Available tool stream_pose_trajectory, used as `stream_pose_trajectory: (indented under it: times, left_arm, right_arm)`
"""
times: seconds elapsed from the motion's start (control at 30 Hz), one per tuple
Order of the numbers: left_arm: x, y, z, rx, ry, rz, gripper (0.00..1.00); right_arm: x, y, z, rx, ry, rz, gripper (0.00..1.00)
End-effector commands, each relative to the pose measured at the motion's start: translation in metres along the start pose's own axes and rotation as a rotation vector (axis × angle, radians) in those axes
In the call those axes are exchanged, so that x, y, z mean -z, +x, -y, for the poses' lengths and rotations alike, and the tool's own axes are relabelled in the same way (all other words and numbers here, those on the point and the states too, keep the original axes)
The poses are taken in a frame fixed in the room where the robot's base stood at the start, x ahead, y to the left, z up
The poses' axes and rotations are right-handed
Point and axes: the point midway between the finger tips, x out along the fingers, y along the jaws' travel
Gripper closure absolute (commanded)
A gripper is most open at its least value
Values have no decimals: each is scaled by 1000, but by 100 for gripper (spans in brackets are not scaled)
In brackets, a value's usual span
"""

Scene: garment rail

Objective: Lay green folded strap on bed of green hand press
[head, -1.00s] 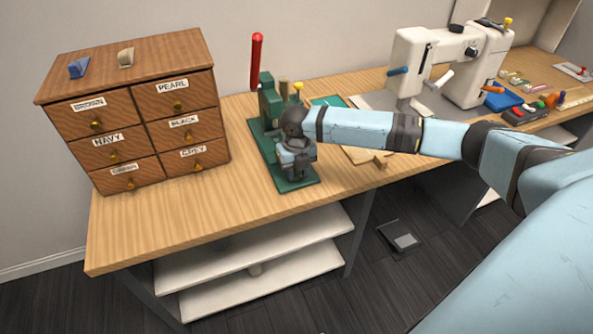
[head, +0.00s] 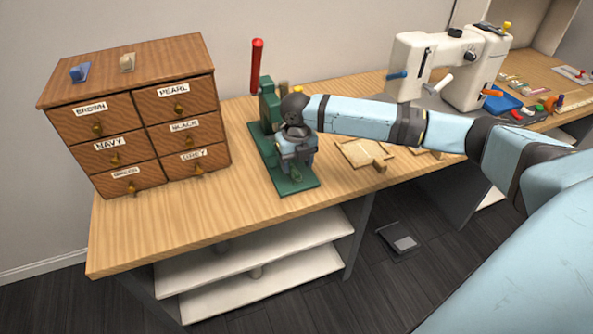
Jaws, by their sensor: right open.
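The green hand press (head: 267,110) stands on the wooden table, with a red-tipped lever (head: 257,66) upright and a flat green base (head: 292,187). My right gripper (head: 295,168) points down over the front of the press and is open. A small dark green piece (head: 295,174) shows at its fingertips. It may be the folded strap, but I cannot tell it surely from the press, nor whether it lies on the bed. My gripper and wrist hide most of the bed. My left gripper is not in view.
A wooden drawer cabinet (head: 140,125) with labelled drawers stands left of the press. A light wooden board (head: 362,153) lies to the right. A white sewing machine (head: 435,65) and a blue tray (head: 502,103) are further right. The front left tabletop is clear.

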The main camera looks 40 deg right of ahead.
Motion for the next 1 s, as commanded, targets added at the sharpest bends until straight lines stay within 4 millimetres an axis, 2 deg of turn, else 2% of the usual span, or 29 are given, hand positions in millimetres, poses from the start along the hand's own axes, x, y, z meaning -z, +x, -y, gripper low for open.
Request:
stream_pose_trajectory:
  times: [0.03,0.2,0.4,1.0]
  left_arm:
    - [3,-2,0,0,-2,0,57]
    - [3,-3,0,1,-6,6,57]
    - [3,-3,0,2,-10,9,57]
    - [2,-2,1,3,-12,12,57]
  right_arm:
    - [0,-15,0,0,-1,2,44]
    - [0,-49,-1,-1,0,2,44]
    - [0,-72,0,0,0,0,44]
    - [0,-77,0,0,0,-1,44]
